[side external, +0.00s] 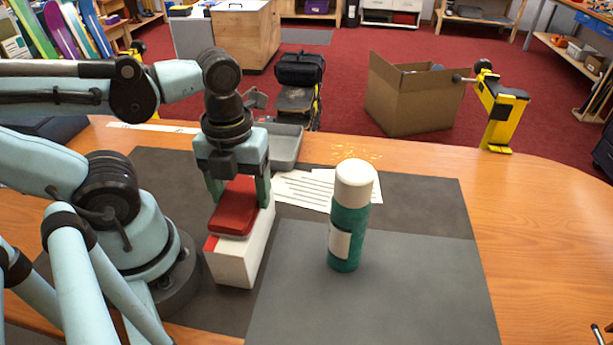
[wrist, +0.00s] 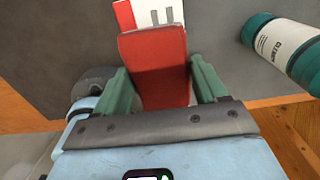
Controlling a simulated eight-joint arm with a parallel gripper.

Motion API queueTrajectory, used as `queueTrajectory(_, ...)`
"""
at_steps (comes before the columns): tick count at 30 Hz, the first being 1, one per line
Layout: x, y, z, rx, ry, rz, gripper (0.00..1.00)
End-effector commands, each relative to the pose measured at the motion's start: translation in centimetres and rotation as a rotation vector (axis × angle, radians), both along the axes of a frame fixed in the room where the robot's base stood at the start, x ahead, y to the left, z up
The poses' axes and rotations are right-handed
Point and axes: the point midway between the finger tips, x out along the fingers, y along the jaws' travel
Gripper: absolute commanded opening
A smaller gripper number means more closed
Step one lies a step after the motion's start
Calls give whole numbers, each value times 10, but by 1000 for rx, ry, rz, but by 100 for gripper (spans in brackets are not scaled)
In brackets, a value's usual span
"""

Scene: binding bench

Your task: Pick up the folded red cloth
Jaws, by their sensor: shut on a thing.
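The folded red cloth (side external: 235,207) lies on top of a white box (side external: 238,262) with a red corner patch, on the dark mat. My gripper (side external: 239,196) is above the box, pointing down, with one finger on each side of the cloth. It is shut on the cloth. In the wrist view the cloth (wrist: 158,65) sits between the two green fingers of my gripper (wrist: 160,88), and the white box (wrist: 165,12) shows beyond it. I cannot tell whether the cloth still touches the box.
A green bottle with a white cap (side external: 347,225) stands right of the box; it also shows in the wrist view (wrist: 285,50). Papers (side external: 302,189) and a grey tray (side external: 285,148) lie behind. A yellow clamp (side external: 499,115) is at the table's far edge.

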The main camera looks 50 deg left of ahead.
Motion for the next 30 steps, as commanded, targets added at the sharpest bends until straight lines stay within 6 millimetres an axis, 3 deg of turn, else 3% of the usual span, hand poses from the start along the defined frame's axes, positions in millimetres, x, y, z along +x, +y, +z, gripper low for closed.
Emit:
queueTrajectory(13,0,0,7,0,0,0,42)
queueTrajectory(23,0,0,43,0,0,0,42)
queueTrajectory(30,-20,-27,60,0,0,-11,42)
